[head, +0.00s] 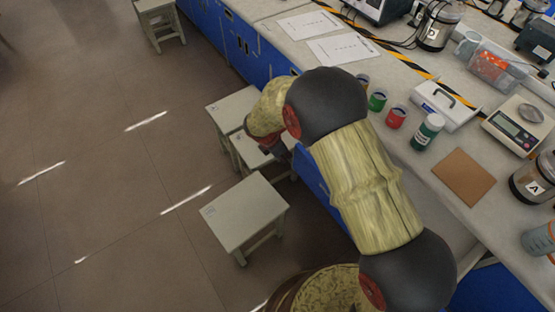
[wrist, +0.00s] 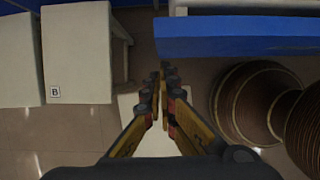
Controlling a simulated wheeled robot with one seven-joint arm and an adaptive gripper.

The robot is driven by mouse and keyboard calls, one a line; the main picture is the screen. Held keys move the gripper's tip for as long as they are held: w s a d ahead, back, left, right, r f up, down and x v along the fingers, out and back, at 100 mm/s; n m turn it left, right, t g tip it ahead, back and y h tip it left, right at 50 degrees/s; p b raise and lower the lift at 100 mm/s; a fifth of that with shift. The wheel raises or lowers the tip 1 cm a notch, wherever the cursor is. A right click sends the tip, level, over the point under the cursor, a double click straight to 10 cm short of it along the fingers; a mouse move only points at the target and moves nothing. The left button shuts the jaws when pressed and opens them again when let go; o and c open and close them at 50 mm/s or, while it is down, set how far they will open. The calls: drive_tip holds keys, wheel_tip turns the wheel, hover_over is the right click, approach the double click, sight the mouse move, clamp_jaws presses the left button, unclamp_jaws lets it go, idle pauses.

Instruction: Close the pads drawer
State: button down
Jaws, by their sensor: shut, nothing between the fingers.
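In the wrist view, a blue panel (wrist: 240,38) with a straight edge crosses the upper right, beyond and to the right of my fingertips. It looks like a bench or drawer front, but no label shows, so I cannot tell if it is the pads drawer. My gripper (wrist: 160,78) is shut and empty, with a visible gap to the panel's lower edge. In the head view, my arm hides much of the blue bench front (head: 256,50) and most of my gripper. A pale recess (head: 452,232) shows below the counter; I cannot tell if it is an open drawer.
Pale stools (head: 245,212) stand on the floor left of the bench, close to my arm; one marked B (wrist: 75,60) shows in the wrist view. The counter holds coloured pots (head: 396,117), a white case (head: 443,105) and a scale (head: 520,125). Floor farther left is clear.

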drive_tip(key=shift+w+d, duration=0.35)
drive_tip(key=shift+d, duration=0.1)
drive_tip(key=w+d+p, duration=0.4)
drive_tip(key=w+d, duration=0.3)
drive_tip(key=d, duration=0.3)
drive_tip(key=w+d+p, duration=0.4)
drive_tip(key=w+d, duration=0.3)
drive_tip(key=d, duration=0.3)
drive_tip(key=shift+w+p, duration=0.35)
drive_tip(key=shift+p, duration=0.05)
